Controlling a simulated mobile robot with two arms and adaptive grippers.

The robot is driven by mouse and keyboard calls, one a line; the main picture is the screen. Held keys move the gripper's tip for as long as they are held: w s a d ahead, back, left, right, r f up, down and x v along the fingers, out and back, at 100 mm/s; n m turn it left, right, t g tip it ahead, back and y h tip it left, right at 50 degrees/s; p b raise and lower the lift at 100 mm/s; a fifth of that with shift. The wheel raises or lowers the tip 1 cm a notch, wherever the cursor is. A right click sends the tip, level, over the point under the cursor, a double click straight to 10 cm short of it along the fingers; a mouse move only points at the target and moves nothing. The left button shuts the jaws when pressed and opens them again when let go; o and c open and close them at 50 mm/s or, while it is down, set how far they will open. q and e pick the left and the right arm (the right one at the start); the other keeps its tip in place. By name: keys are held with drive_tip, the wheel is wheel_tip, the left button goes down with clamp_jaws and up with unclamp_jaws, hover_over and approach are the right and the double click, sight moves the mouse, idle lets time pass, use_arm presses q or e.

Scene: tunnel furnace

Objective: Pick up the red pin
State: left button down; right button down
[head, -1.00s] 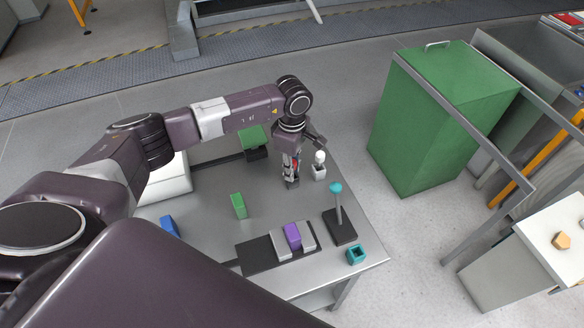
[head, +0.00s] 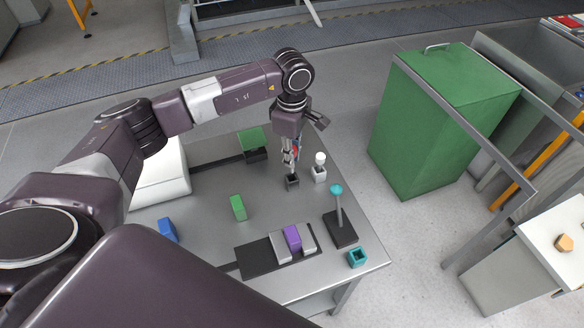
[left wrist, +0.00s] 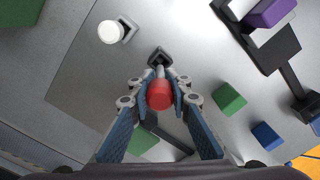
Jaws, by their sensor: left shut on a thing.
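The red pin (left wrist: 159,95) has a round red head and a grey shaft. In the left wrist view it sits between the fingers of my left gripper (left wrist: 160,84). A small black socket (left wrist: 160,57) lies just beyond the shaft's end. In the head view my left gripper (head: 290,160) points down, shut on the pin, with only a little red showing. The black socket (head: 292,183) stands on the table right below. I cannot tell whether the shaft's tip is fully clear of it. My right gripper is not in view.
On the grey table (head: 200,205), a white pin (head: 320,160) stands in its holder close to the right of the gripper. A teal-topped post (head: 338,205), green block (head: 238,207), blue block (head: 168,230) and purple block (head: 292,238) stand nearer. A green cabinet (head: 430,130) is right.

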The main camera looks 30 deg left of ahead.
use_arm(q)
drive_tip(key=shift+m, duration=0.5)
drive_tip(key=r, duration=0.4)
drive_tip(key=r+b, duration=0.1)
drive_tip(key=r, duration=0.4)
drive_tip(key=r+b, duration=0.1)
drive_tip(key=r, duration=0.3)
drive_tip(key=shift+s+d+r, duration=0.2)
drive_tip(key=shift+s+d, duration=0.1)
drive_tip(key=shift+s, duration=0.05)
drive_tip(key=s+d+f+m, duration=0.2)
drive_tip(key=s+d+m, duration=0.1)
drive_tip(key=s+m, duration=0.55)
drive_tip(key=s+d+f+m, duration=0.2)
drive_tip(key=s+d+m, duration=0.2)
drive_tip(key=s+m, duration=0.45)
wheel_tip(320, 180, up, 4)
drive_tip(key=n+b, duration=0.1)
drive_tip(key=n, duration=1.2)
hover_over(292, 172)
drive_tip(key=shift+n, duration=0.3)
drive_tip(key=f, duration=0.5)
drive_tip(key=f+p, duration=0.1)
drive_tip(key=f, duration=0.9)
drive_tip(key=shift+w+a+f+p, duration=0.15)
drive_tip(key=shift+w+f+p, duration=0.05)
drive_tip(key=shift+w+p, duration=0.1)
wheel_tip(292, 172, down, 4)
drive_tip(key=shift+p, duration=0.35)
drive_tip(key=shift+f, duration=0.1)
